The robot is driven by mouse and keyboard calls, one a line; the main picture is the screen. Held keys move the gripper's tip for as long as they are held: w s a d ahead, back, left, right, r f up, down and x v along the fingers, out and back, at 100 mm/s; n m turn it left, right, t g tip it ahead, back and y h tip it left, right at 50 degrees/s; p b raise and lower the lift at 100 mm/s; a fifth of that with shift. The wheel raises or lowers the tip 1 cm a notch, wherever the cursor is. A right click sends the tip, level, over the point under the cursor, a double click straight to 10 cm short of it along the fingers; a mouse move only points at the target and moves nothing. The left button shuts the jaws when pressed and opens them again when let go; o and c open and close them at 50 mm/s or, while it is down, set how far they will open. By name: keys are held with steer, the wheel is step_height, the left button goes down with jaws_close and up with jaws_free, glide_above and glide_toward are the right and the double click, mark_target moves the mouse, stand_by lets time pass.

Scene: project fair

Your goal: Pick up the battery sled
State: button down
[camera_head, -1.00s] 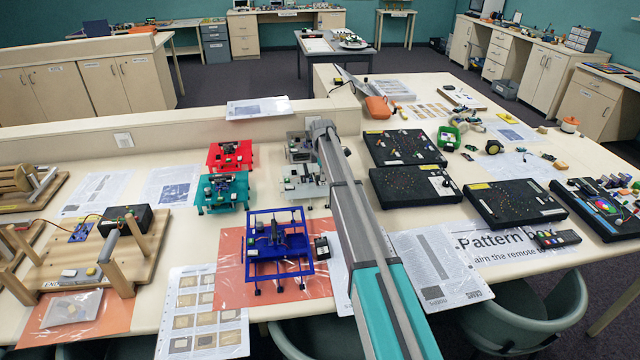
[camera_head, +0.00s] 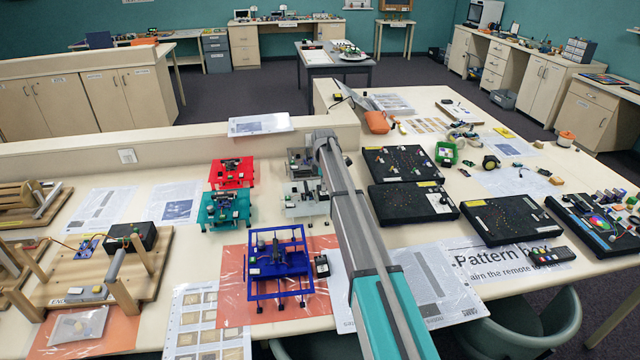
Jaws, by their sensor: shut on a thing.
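My arm reaches up the middle of the picture over the white table (camera_head: 130,172). My gripper does not show; the arm's own links may hide it. I cannot pick out the battery sled for sure. Several raised frames with small electronics stand left of the arm: a red frame (camera_head: 232,172), a teal frame (camera_head: 225,209) and a blue frame (camera_head: 277,264). A light grey frame (camera_head: 303,198) and a darker grey one (camera_head: 301,162) stand close to the arm, which partly covers that area. A small black block (camera_head: 321,266) sits beside the blue frame's right side.
Black boards, such as one at the near right (camera_head: 510,221), lie right of my arm, with a remote (camera_head: 548,256) nearby. A wooden rig (camera_head: 110,290) fills the left end. A low partition (camera_head: 200,148) runs behind the frames. A chair (camera_head: 525,322) stands at the front edge.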

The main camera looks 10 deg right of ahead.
steer(key=s+d+r+p, duration=0.1)
steer(key=s+r+p, duration=0.6)
steer(key=s, duration=0.5)
steer(key=shift+s+d+r, duration=0.2)
steer(key=shift+s+r, duration=0.05)
steer(key=shift+r, duration=0.4)
steer(key=shift+f, duration=0.1)
